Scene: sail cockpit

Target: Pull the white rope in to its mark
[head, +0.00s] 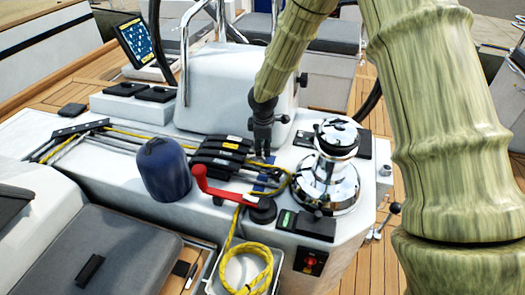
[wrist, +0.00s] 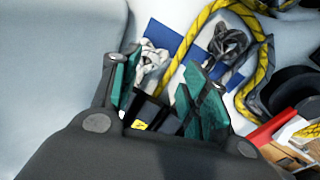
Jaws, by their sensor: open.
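A white rope (wrist: 152,56) shows as a bunched, knotted end just beyond the left finger, over a blue patch (wrist: 166,38). It is apart from the pads as far as I can see. A grey rope (wrist: 229,40) with a similar knot lies to its right. A yellow rope (wrist: 198,24) passes between and around them. I cannot make out a mark on the white rope.
The black clutch bank (head: 222,152) stands left of my gripper, and a red winch handle (head: 225,190) sticks up in front. The chrome winch (head: 330,170) is close on the right. A blue covered drum (head: 164,169) stands left. Yellow rope hangs into a bin (head: 217,284) below.

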